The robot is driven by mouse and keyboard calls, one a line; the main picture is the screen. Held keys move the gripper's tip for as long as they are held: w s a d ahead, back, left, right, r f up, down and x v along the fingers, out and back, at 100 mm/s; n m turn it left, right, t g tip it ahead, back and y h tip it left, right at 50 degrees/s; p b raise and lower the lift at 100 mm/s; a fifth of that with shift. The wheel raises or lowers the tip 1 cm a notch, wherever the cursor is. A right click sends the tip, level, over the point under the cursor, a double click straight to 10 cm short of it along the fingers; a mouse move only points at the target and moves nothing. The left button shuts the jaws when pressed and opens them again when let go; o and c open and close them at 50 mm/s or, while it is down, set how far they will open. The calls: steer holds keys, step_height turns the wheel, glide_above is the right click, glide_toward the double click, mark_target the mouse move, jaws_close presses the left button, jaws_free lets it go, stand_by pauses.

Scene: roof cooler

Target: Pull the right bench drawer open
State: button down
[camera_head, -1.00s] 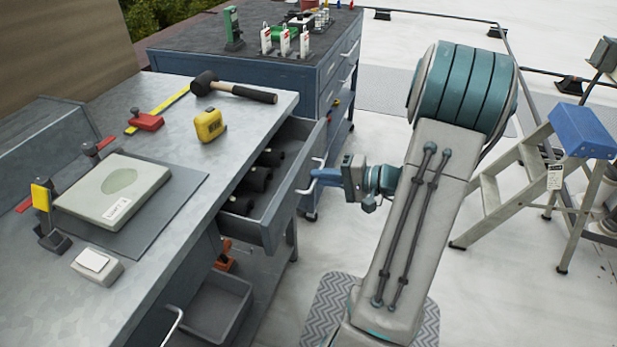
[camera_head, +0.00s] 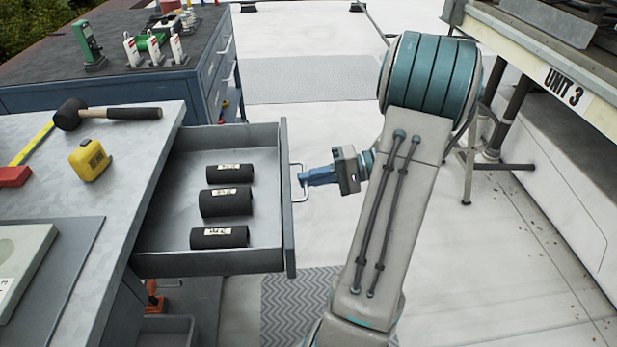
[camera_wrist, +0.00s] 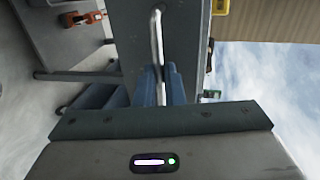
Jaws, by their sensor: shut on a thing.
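The bench drawer (camera_head: 270,143) is pulled well out from the metal bench (camera_head: 140,150) in the head view. Its inside shows, with several dark labelled rolls (camera_head: 226,202) lying in it. A pale bar handle (camera_head: 298,184) is on its front. My gripper (camera_head: 304,178) is shut on that handle, coming from the right. In the wrist view the blue fingers (camera_wrist: 161,82) sit on both sides of the handle bar (camera_wrist: 157,40) in front of the drawer front (camera_wrist: 185,50).
A rubber mallet (camera_head: 105,113) and a yellow tape measure (camera_head: 89,160) lie on the bench top. A blue tool cart (camera_head: 180,85) stands behind. A metal stand marked UNIT 3 (camera_head: 565,85) is at the right.

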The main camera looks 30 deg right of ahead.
steer(key=shift+w+d+r, duration=0.1)
steer(key=shift+d, duration=0.05)
steer(key=c, duration=1.5)
jaws_free()
steer(key=shift+c, duration=0.2)
steer(key=shift+d, duration=0.1)
steer(key=p+v, duration=0.1)
steer(key=v, duration=1.2)
steer(key=shift+d+p, duration=0.25)
steer(key=shift+p, duration=0.1)
